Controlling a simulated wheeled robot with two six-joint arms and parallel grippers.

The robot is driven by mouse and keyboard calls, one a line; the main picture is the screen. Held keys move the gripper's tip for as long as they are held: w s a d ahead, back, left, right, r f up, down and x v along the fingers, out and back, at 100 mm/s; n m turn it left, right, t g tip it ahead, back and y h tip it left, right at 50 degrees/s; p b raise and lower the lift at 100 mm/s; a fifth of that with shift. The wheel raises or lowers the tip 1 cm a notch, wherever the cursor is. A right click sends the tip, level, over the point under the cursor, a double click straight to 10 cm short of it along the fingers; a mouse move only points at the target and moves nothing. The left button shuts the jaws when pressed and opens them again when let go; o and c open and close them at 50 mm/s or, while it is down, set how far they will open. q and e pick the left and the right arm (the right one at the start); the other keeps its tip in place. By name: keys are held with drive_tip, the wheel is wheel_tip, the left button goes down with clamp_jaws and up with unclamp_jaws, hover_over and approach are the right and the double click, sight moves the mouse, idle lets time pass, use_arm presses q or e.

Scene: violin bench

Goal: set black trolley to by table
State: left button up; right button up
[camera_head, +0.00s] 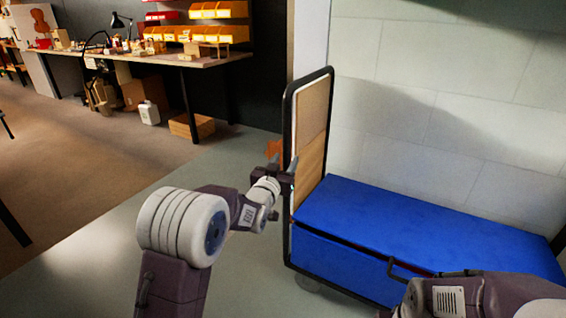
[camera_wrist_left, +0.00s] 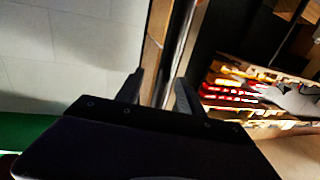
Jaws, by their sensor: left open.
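The black trolley (camera_head: 312,112) stands right of centre in the head view, with an upright black tube frame around a wooden panel. A long blue case (camera_head: 420,225) lies along it and hides most of its deck. My left gripper (camera_head: 282,166) is open at the near left upright of the frame. In the left wrist view its two fingers (camera_wrist_left: 158,88) point toward the narrow panel and dark frame edge; I cannot tell if they touch it. The work table (camera_head: 150,58) is at the upper left. My right arm shows at the lower right, its gripper out of view.
A pale block wall (camera_head: 440,120) stands directly behind the trolley. Under the table are a white jug (camera_head: 149,113) and a wooden crate (camera_head: 191,126). Yellow bins (camera_head: 215,33) sit on top. The grey floor left of the trolley is open.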

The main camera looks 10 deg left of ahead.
use_arm(q)
drive_tip(key=shift+s+a, duration=0.15)
drive_tip(key=shift+s, duration=1.05)
drive_tip(key=shift+r+p, duration=0.35)
drive_tip(key=shift+p, duration=0.05)
wheel_tip(320, 180, up, 8)
drive_tip(key=s+a+f+p, duration=0.1)
drive_tip(key=s+a+p, duration=0.1)
drive_tip(key=p, duration=0.2)
drive_tip(key=s+a+f+n+g+y+p, duration=0.1)
drive_tip(key=s+f+g, duration=0.5)
drive_tip(key=s, duration=0.5)
drive_tip(key=s+a+f+g+y+p, duration=0.1)
drive_tip(key=s+f+g, duration=0.4)
drive_tip(key=s+f, duration=0.45)
drive_tip(key=s+a+f+n+g+y+p, duration=0.15)
drive_tip(key=s+f+g, duration=0.45)
drive_tip(key=s, duration=0.6)
wheel_tip(320, 180, up, 38)
drive_tip(key=p, duration=3.7)
drive_tip(key=shift+f+h, duration=0.25)
drive_tip(key=shift+h, duration=0.2)
